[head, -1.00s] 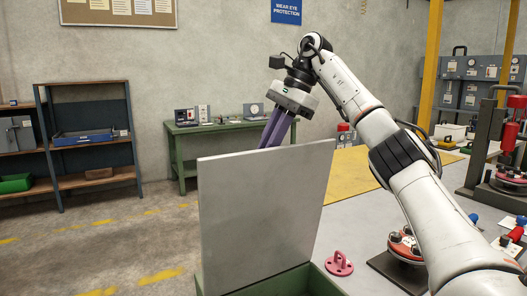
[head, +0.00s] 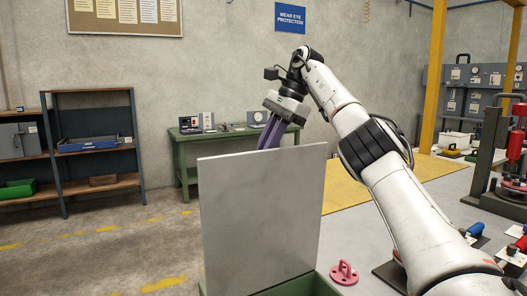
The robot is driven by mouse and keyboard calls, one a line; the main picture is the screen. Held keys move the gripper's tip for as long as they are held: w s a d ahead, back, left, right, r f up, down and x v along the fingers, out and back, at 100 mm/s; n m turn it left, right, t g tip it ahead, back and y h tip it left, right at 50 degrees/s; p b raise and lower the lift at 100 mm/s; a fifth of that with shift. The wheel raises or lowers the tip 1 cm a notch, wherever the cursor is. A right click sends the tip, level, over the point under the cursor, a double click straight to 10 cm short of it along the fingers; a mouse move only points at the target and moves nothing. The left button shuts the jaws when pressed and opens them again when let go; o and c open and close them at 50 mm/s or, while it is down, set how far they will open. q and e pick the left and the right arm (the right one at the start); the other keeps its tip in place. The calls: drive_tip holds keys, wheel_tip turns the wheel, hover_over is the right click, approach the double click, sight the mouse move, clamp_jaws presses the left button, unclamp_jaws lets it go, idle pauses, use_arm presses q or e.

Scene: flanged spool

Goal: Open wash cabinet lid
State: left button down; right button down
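The wash cabinet lid (head: 262,215) is a flat grey panel standing nearly upright above the green cabinet (head: 300,287), whose rim shows at the bottom of the head view. My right arm comes in from the right and reaches over the lid's top edge. My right gripper (head: 271,136) has purple fingers pointing down behind the lid. Their tips are hidden by the panel, so I cannot tell whether they touch it or how far apart they are. My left gripper is out of view.
A pink ring-handled piece (head: 343,272) sits on the grey table just right of the cabinet. A red press (head: 514,145) and blue-handled tools (head: 474,230) stand farther right. A green bench (head: 186,150) is at the back wall. Floor to the left is clear.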

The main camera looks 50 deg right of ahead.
drive_tip(key=shift+s+d+f, duration=0.1)
drive_tip(key=shift+s+f, duration=0.05)
drive_tip(key=shift+f, duration=0.3)
drive_tip(key=c, duration=2.1)
unclamp_jaws()
drive_tip(key=o, duration=0.3)
drive_tip(key=shift+d, duration=0.1)
drive_tip(key=shift+o, duration=0.2)
drive_tip(key=shift+w+f, duration=0.1)
drive_tip(key=shift+w, duration=0.15)
drive_tip(key=shift+r, duration=0.25)
